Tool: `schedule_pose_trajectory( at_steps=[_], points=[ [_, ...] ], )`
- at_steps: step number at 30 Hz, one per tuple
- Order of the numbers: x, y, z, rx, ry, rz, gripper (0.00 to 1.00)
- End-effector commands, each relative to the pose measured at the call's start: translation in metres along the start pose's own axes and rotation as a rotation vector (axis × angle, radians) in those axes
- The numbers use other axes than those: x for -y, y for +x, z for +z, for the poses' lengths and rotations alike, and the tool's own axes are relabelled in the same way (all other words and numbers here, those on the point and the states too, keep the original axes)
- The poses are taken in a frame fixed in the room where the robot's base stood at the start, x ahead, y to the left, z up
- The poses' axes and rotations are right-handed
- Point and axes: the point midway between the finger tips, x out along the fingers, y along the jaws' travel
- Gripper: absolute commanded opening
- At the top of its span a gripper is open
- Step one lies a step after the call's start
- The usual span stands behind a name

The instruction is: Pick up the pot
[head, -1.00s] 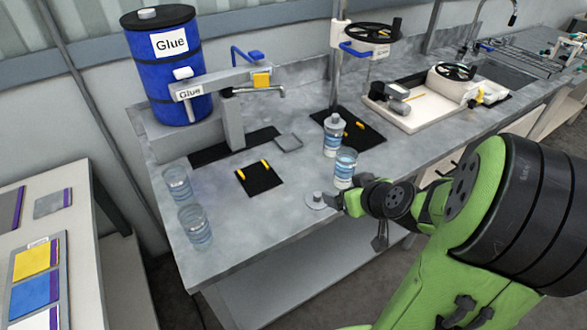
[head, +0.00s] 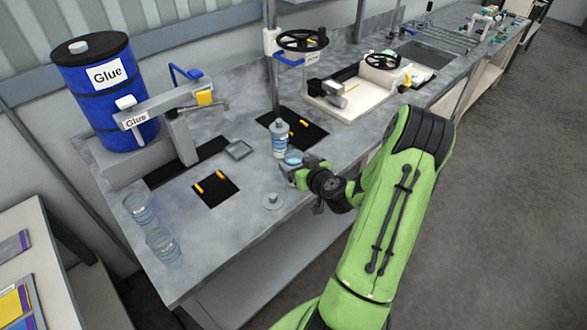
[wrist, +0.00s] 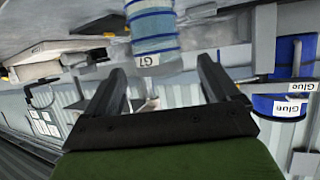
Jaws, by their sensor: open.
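A clear pot with a blue-and-white label (head: 293,157) stands near the front edge of the grey bench, mostly hidden behind my gripper (head: 296,177) in the head view. In the wrist view, which is upside down, a blue-and-white striped pot marked G7 (wrist: 152,38) shows ahead, between the lines of the two fingers. My gripper (wrist: 162,68) is open with nothing between its fingers. The fingertips look close to the pot; whether they touch it I cannot tell.
A capped bottle (head: 279,142) stands just behind the pot. A small round grey lid-like piece (head: 272,201) lies to the left. Two clear pots (head: 163,246) stand at the bench's left end. A blue glue drum (head: 108,95) is at the back left.

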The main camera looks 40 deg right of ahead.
Motion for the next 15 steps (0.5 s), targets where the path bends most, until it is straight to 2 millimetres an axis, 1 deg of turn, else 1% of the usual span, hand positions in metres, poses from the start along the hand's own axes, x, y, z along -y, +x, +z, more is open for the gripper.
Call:
schedule_pose_trajectory(
  at_steps=[5,10,12,15],
  points=[
    [0.0,0.022,-0.003,-0.001,0.0,-0.001,0.89],
    [-0.001,0.054,-0.004,-0.001,0.0,-0.001,0.89],
    [-0.002,0.062,-0.003,-0.001,0.001,0.0,0.89],
    [-0.002,0.065,-0.002,0.0,0.001,0.001,0.89]
  ],
)
